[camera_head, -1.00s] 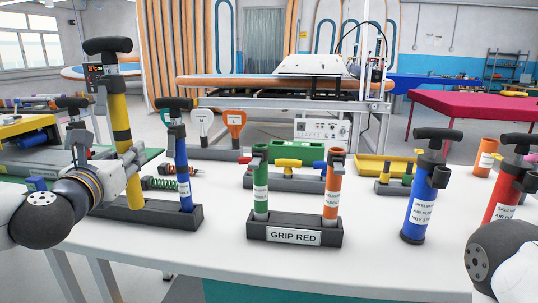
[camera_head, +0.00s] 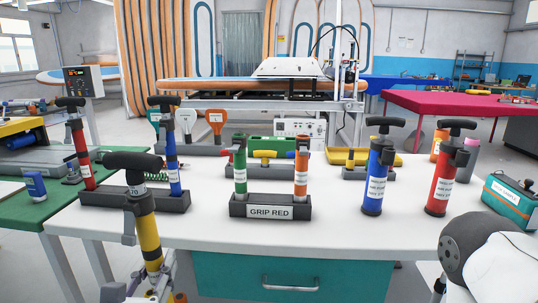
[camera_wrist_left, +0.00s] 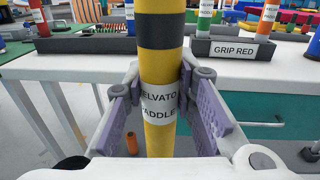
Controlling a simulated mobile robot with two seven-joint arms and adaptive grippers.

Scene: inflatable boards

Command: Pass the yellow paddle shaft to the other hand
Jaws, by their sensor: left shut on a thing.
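The yellow paddle shaft (camera_head: 149,238), with black bands and a black T-handle (camera_head: 134,161), stands nearly upright in front of the table's front edge. My left gripper (camera_head: 152,280) is shut on it below the handle. In the left wrist view the purple-padded fingers (camera_wrist_left: 160,105) press on both sides of the shaft (camera_wrist_left: 157,75), around its white label. The shaft's lower end is hidden. My right arm shows at the lower right, but its gripper is out of view.
A dark rack (camera_head: 110,203) holds a red shaft (camera_head: 79,150) and a blue shaft (camera_head: 171,160). The GRIP RED rack (camera_head: 238,211) holds a green and an orange tube. Blue (camera_head: 376,180) and red (camera_head: 442,180) pumps stand at right. The white tabletop (camera_head: 335,228) is clear in front.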

